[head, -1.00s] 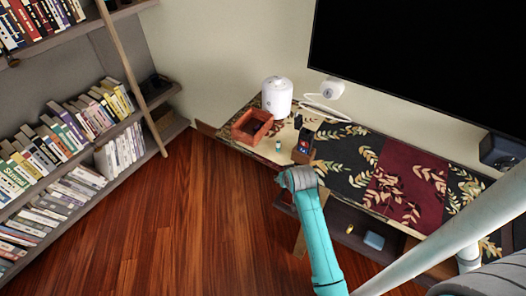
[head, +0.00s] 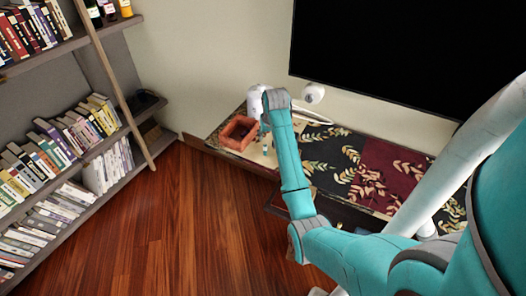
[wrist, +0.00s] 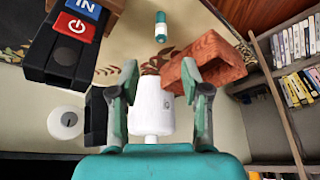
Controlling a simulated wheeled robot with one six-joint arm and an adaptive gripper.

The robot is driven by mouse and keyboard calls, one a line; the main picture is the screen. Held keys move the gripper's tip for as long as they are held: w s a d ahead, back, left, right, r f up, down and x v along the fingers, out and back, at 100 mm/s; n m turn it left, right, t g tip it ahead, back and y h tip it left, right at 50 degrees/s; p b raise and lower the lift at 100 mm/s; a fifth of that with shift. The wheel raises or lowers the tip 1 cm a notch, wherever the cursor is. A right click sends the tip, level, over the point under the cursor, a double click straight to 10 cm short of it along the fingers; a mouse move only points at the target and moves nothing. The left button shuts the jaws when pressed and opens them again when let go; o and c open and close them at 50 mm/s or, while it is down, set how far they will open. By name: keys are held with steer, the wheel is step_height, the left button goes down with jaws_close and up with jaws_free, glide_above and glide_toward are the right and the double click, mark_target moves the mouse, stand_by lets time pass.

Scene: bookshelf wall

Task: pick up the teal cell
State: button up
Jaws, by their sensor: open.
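The teal cell is a small upright cylinder with a teal body and a white band. In the head view the cell (head: 265,149) stands on the low cabinet top, just right of the orange box. In the wrist view the cell (wrist: 161,30) is at the top middle, beyond my fingertips and apart from them. In the head view my arm's wrist hides most of the gripper, which is above the cabinet near the cell.
The orange open box (head: 232,141) stands beside the cell. The white canister (head: 254,100) is behind it. A black device (wrist: 70,50) with red and blue buttons is close in the wrist view. A white round device (head: 313,93) stands near the wall, under the black screen (head: 400,65).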

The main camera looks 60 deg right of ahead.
mark_target(266, 146)
steer(key=shift+x, duration=4.3)
steer(key=shift+w+r, duration=0.1)
steer(key=shift+w, duration=0.05)
jaws_close()
